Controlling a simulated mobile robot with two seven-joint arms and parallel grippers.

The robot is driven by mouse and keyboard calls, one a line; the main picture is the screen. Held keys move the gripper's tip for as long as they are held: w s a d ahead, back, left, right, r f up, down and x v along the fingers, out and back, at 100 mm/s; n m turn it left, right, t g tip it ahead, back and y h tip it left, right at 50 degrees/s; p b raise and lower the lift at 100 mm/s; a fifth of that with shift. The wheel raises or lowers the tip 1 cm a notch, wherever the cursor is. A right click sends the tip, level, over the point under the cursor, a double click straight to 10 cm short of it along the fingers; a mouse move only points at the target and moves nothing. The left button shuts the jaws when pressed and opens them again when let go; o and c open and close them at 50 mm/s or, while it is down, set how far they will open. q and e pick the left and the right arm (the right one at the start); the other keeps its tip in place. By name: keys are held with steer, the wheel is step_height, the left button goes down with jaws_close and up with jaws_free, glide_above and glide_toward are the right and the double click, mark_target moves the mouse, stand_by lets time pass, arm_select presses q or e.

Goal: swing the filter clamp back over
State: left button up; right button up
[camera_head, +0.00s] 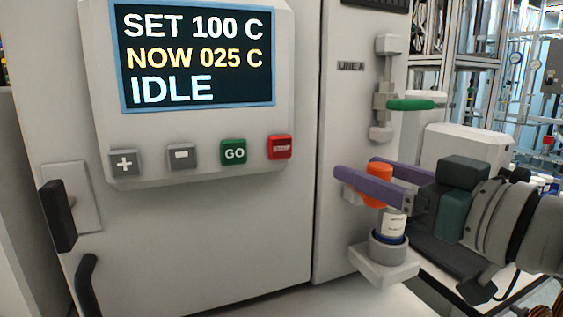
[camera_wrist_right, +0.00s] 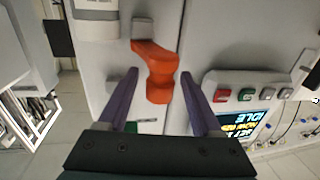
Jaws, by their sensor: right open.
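The filter clamp appears to be the orange piece (camera_head: 379,171) on the right side of the machine front. In the right wrist view the orange clamp (camera_wrist_right: 160,72) sits by a small grey block (camera_wrist_right: 143,28) on the panel. My right gripper (camera_head: 357,170) has two purple fingers, spread apart. In the wrist view the right gripper (camera_wrist_right: 159,74) has a finger on each side of the clamp, with visible gaps. A white filter canister (camera_head: 393,223) stands upright in a grey cup holder (camera_head: 384,250) below. The fingers hide part of the clamp. My left gripper is not in view.
A control panel (camera_head: 196,55) reads IDLE, with buttons below. A black door handle (camera_head: 60,216) is at the left.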

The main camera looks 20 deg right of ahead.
steer(key=shift+x, duration=1.2)
steer(key=shift+c, duration=0.3)
jaws_close()
stand_by(0.4)
